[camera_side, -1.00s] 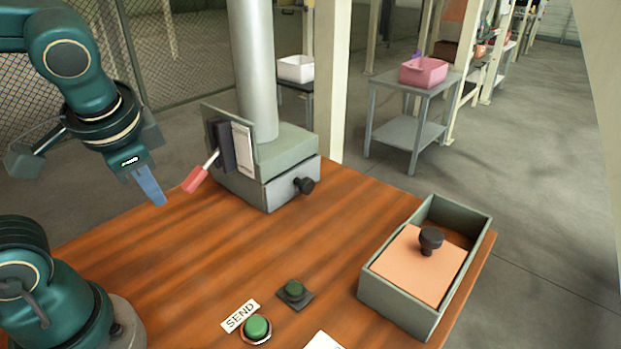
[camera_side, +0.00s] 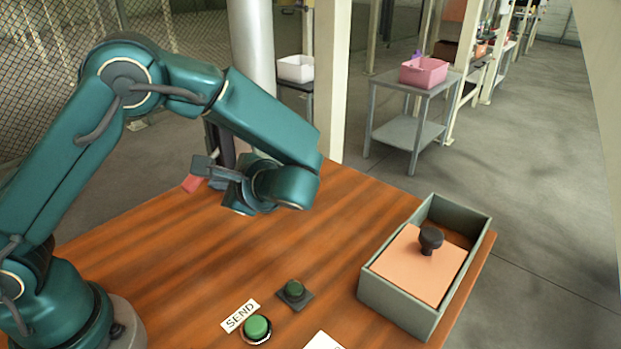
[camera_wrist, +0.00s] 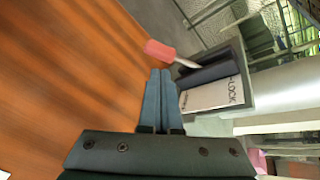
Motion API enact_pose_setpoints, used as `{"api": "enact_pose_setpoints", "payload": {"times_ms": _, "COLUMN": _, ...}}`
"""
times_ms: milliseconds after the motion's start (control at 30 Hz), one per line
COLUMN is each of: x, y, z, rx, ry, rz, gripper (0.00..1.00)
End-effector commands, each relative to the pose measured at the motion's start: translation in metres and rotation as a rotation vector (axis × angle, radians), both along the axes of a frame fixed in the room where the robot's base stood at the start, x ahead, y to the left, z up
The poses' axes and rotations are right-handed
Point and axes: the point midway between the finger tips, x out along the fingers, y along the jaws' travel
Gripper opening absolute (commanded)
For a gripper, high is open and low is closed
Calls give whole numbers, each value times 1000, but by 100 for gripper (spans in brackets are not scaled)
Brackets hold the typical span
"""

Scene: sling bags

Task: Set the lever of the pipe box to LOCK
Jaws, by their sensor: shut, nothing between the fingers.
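The pipe box (camera_wrist: 241,107) stands at the table's far edge; in the side view my arm hides most of it. Its lever has a red grip, seen in the side view (camera_side: 192,183) and the wrist view (camera_wrist: 160,49), on a thin metal rod. In the wrist view the rod runs from the dark lever mount out over the table side. A white label (camera_wrist: 212,94) beside the mount reads LOCK at one end; its other end is too small to read. My gripper (camera_wrist: 161,74) is shut and empty, its blue fingertips just short of the red grip, apart from it in the picture.
A grey tray (camera_side: 397,309) with a peach lid and dark knob sits at the table's right. The table's middle is clear.

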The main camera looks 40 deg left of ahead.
Motion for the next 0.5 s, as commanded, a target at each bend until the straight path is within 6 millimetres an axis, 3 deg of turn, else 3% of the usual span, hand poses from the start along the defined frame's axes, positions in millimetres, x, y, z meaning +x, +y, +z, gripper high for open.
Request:
{"api": "enact_pose_setpoints", "payload": {"times_ms": 300, "x": 8, "y": -21, "z": -51, "rx": 150, "ry": 148, "rz": -147, "gripper": 0}}
{"api": "enact_pose_setpoints", "payload": {"times_ms": 500, "x": 2, "y": -25, "z": -65, "rx": 179, "ry": 197, "rz": -178, "gripper": 0}}
